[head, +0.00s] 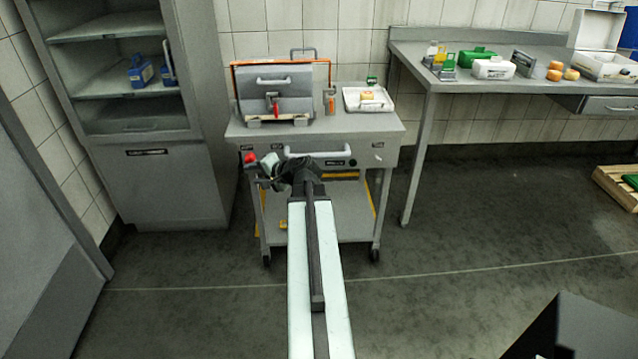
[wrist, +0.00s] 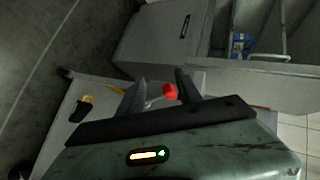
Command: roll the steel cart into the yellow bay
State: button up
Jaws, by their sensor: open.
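The steel cart (head: 390,127) stands against the tiled wall, with a front handle (head: 318,154), a lower shelf and casters. A red knob (head: 250,158) sits at its front left corner. Yellow floor marking (head: 257,218) shows beside and behind the cart's legs; most of the bay is hidden, so I cannot tell if the cart is fully inside. My gripper (head: 268,170) is at the cart's front left. In the wrist view my gripper (wrist: 160,78) is open, and the red knob (wrist: 169,91) shows between its fingers; contact is unclear.
On the cart are a grey case (head: 272,88) and a white tray (head: 369,100). A grey cabinet (head: 165,185) stands close on the left, a long steel table (head: 440,75) on the right. A wooden pallet (head: 615,188) lies far right.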

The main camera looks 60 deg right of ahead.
aim_at(319, 157)
jog(key=s+d+f+m+t+h+b, duration=0.1)
jog(key=s+d+m+h+b, duration=0.55)
jog(key=s+d, duration=1.1)
jog(key=shift+m, duration=0.65)
jog(key=x, duration=0.9)
jog(key=shift+w+d, duration=0.25)
jog(key=shift+w, duration=0.1)
jog(key=shift+p, duration=0.3)
grip_shut()
